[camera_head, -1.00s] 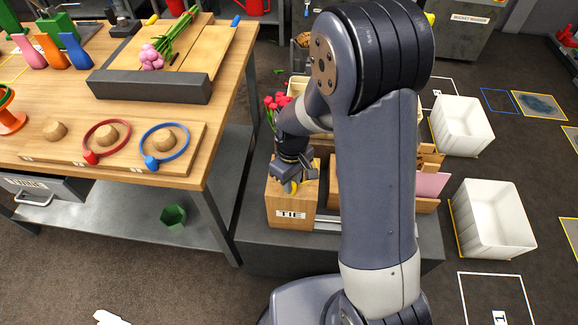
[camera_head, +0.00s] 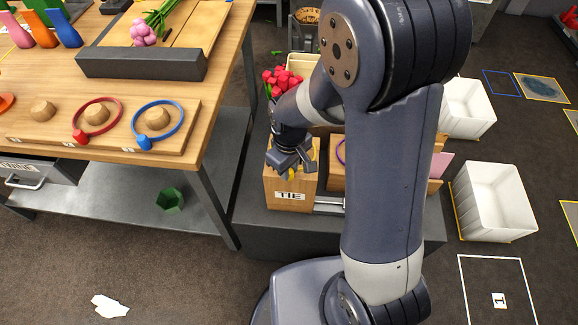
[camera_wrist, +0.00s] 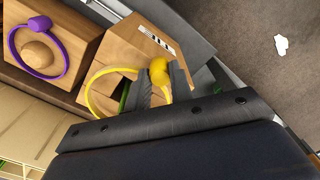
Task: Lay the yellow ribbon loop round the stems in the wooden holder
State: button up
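The wooden holder (camera_head: 291,203), a block labelled TIE, stands on a low dark platform below my arm. It also shows in the wrist view (camera_wrist: 150,40). Red tulips (camera_head: 284,82) show behind my forearm; a bit of green stem (camera_wrist: 124,97) shows at the holder's dark opening. My gripper (camera_head: 289,170) is over the holder's top, pointing down. Its fingers (camera_wrist: 162,84) are closed on the bead of the yellow ribbon loop (camera_wrist: 92,88). The loop's ring spreads over the opening, with the green inside its outline in the wrist view. The fingers hide part of ring and stems.
A purple loop (camera_wrist: 12,48) sits round a knob on a wooden block beside the holder. Red (camera_head: 78,124) and blue (camera_head: 182,118) loops lie on the workbench at left. White bins (camera_head: 493,202) stand right. Open floor lies in front.

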jog(key=o, duration=0.6)
jog(key=shift+c, duration=0.2)
notch_tip(320, 180, up, 11)
jog(key=p, duration=0.1)
jog(key=shift+p, duration=0.4)
jog(key=shift+f, duration=0.2)
notch_tip(320, 180, down, 9)
jog(key=shift+r, duration=0.2)
dwell(0.3)
dwell(0.4)
